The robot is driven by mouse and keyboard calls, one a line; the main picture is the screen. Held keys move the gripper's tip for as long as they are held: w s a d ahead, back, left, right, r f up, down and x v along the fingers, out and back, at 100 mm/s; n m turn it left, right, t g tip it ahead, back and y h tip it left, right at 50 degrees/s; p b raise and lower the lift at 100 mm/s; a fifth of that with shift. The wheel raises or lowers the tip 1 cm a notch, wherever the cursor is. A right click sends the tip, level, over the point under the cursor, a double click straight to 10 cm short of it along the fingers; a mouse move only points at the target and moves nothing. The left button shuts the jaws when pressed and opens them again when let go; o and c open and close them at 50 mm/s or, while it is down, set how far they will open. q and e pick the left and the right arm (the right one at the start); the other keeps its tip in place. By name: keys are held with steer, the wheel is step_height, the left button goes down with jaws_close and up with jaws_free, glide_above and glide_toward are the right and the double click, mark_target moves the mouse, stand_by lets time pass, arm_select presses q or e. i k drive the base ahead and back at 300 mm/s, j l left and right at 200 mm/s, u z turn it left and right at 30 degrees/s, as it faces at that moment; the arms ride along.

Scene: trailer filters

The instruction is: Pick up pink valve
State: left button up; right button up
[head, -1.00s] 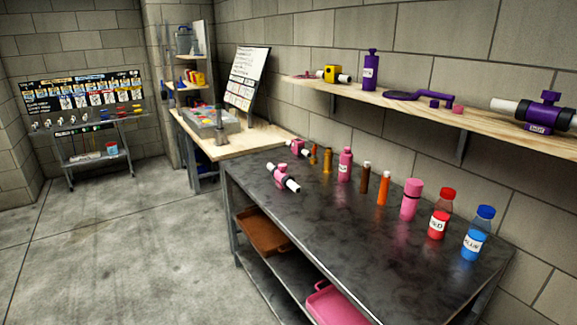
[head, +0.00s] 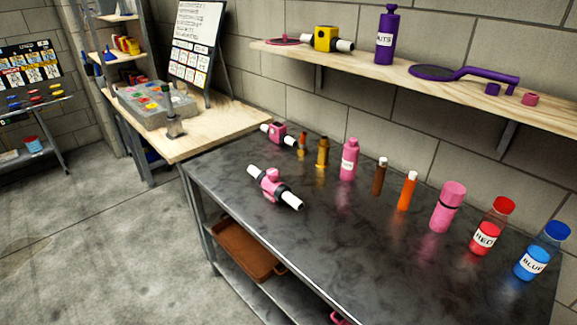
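A pink valve (head: 272,185) with white pipe ends and black rings lies on the dark metal table (head: 340,245), near its front left edge. A second pink fitting (head: 278,133), boxier and also with white ends, lies further back at the table's far left corner. Both stand clear of other objects. Neither of my grippers shows in the head view.
Along the table's back stand a pink bottle (head: 349,160), brown and orange tubes, a pink cup (head: 447,207), a red bottle (head: 491,227) and a blue bottle (head: 541,252). A wall shelf (head: 400,75) overhangs behind. Open floor (head: 100,250) lies to the left.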

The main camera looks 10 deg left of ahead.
mark_target(276, 190)
steer(key=i+j+z, duration=0.3)
steer(key=i+j, duration=0.15)
steer(key=j, duration=0.3)
steer(key=i+j+z, duration=0.2)
steer(key=j, duration=0.2)
steer(key=i+j+z, duration=0.15)
steer(key=j, duration=0.25)
steer(key=i+j+z, duration=0.15)
steer(key=j, duration=0.3)
steer(key=i+j+z, duration=0.15)
steer(key=j, duration=0.3)
steer(key=j+z, duration=0.2)
steer(key=j, duration=0.25)
steer(key=i+j+z, duration=0.15)
steer(key=j, duration=0.35)
